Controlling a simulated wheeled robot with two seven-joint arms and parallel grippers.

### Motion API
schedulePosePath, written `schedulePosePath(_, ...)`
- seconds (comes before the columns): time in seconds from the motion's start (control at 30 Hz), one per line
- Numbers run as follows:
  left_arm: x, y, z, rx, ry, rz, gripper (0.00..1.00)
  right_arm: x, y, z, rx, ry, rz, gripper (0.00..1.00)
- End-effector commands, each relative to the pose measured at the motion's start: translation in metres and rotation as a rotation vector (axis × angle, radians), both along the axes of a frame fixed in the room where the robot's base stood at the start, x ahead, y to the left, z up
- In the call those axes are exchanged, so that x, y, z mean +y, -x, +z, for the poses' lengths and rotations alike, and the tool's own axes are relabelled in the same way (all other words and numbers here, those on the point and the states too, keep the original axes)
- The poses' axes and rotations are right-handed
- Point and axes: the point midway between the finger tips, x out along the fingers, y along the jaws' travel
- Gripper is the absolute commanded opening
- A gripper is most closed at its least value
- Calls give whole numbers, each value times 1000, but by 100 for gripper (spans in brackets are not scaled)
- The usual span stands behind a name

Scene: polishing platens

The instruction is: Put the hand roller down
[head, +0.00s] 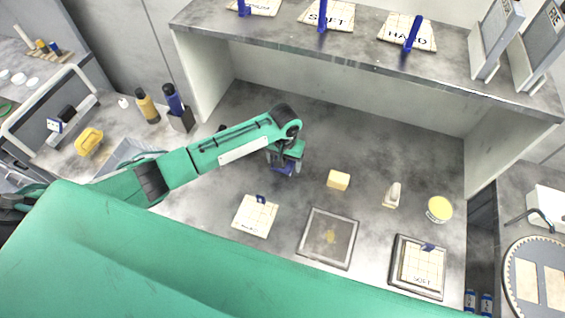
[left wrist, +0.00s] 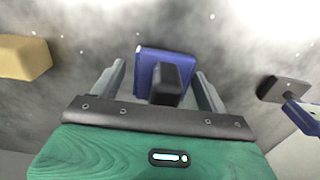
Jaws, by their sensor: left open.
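My left gripper (head: 286,160) hangs over the middle of the worktop, left of a yellow block. It is open, with its two fingers (left wrist: 158,82) apart in the left wrist view. What looks like the hand roller, a blue piece with a dark handle (left wrist: 167,80), is between the fingers, with gaps on both sides. In the head view its blue part (head: 283,169) shows just under the gripper, at or very near the worktop, mostly hidden by the gripper. My right gripper is not in view.
The yellow block (head: 338,180), a small pale bottle (head: 392,194) and a yellow-lidded tub (head: 439,209) stand to the right. A raised shelf (head: 350,57) runs behind.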

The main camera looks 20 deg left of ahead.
Motion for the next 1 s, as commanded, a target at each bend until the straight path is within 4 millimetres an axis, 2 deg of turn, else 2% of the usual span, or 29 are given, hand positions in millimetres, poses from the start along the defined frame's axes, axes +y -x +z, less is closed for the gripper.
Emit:
schedulePosePath(0.3,1,-3,72,-7,1,2,76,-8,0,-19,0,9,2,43)
schedulePosePath(0.5,1,-3,103,-6,0,2,76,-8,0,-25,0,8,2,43)
schedulePosePath(0.7,2,-3,114,-6,-1,3,76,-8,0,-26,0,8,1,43)
schedulePosePath(1.0,2,-3,114,-5,-1,3,76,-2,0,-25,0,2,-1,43)
